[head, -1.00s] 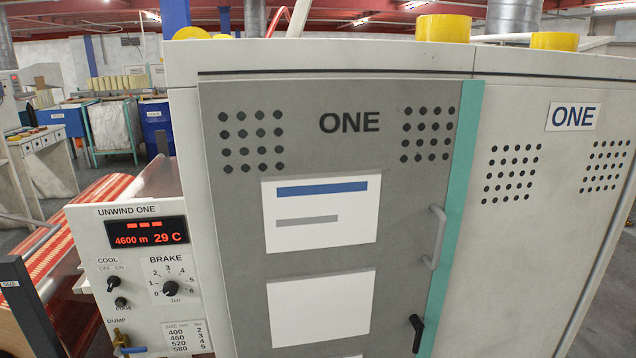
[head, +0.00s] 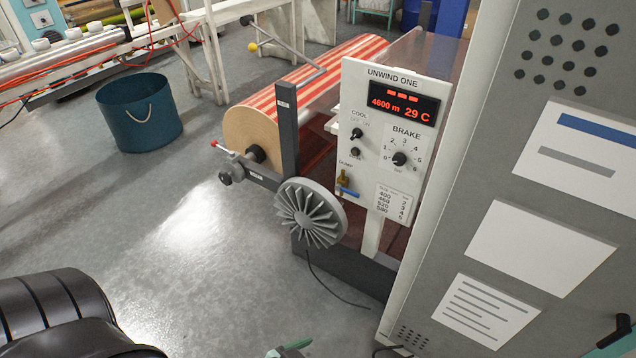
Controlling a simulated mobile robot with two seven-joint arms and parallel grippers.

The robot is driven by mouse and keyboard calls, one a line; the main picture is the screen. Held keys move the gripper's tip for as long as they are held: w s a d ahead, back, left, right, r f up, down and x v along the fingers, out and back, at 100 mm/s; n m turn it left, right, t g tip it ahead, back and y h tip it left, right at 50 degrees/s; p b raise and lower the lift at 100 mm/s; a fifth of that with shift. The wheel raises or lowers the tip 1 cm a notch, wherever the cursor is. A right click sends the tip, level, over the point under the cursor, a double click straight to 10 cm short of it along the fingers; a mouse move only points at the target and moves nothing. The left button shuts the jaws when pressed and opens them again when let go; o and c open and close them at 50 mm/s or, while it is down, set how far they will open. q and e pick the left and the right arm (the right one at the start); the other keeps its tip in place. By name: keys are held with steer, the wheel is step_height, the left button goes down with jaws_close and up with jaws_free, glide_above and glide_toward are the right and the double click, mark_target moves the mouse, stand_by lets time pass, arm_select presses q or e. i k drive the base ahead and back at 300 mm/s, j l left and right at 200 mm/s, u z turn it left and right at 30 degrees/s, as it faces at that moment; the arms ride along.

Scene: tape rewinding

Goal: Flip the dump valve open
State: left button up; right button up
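The dump valve is a small brass fitting (head: 344,178) under the DUMP label, low on the left side of the UNWIND ONE panel (head: 372,215). Its blue lever (head: 348,192) points right and lies nearly horizontal in the picture, tilted slightly down. Nothing touches it.
A spoked grey wheel (head: 311,214) stands just left of and below the valve, beside a striped roll (head: 250,132). A cabinet (head: 540,180) rises on the right. A cable lies on the floor below the wheel. A blue bucket (head: 140,112) stands at left; open floor lies between.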

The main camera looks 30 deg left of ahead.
mark_target(339, 187)
steer(key=u, duration=0.85)
